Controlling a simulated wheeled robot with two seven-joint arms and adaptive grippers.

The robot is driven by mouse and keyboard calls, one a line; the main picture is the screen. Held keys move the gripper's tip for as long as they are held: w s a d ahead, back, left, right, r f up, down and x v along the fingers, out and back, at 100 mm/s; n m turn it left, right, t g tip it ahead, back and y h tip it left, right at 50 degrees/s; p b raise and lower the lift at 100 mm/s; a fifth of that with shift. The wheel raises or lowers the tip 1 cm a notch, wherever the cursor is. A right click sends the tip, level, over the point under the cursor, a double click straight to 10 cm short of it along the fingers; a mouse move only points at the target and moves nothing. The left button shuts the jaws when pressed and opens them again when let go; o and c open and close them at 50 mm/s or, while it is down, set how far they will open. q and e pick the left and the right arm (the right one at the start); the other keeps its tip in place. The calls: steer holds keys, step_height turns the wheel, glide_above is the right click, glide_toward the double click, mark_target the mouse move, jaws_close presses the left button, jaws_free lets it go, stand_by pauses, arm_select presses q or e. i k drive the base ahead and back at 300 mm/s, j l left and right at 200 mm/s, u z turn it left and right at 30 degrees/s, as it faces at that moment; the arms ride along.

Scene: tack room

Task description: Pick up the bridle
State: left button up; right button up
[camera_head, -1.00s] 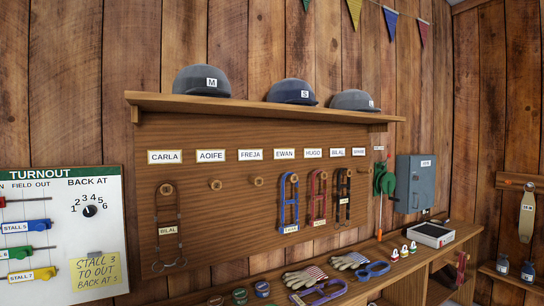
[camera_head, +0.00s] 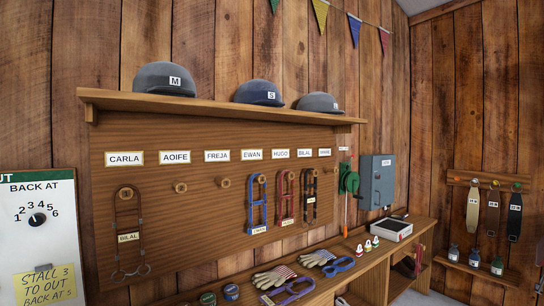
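A brown bridle (camera_head: 127,237) with two metal rings at its bottom hangs on the peg under the CARLA plate; its own tag reads BILAL. To its right hang a blue strap piece (camera_head: 259,229) under EWAN, a dark red one (camera_head: 287,222) under HUGO, and a black one (camera_head: 311,201) under BILAL. Their small tags are too small to read surely. The pegs under AOIFE (camera_head: 180,188) and FREJA (camera_head: 224,182) are bare. Neither of my grippers is in view.
A shelf (camera_head: 215,108) with three helmets juts out above the pegs. A bench (camera_head: 385,250) below holds gloves (camera_head: 275,277), a purple strap item, a blue item, small tins and a white-topped box (camera_head: 391,227). A rack with straps hangs at far right.

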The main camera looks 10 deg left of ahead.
mark_target(135, 233)
steer(key=u, duration=1.35)
steer(key=i+l+u, duration=0.15)
steer(key=l+u, duration=0.2)
steer(key=l, duration=0.8)
steer(key=l+u, duration=0.4)
steer(key=l, duration=0.75)
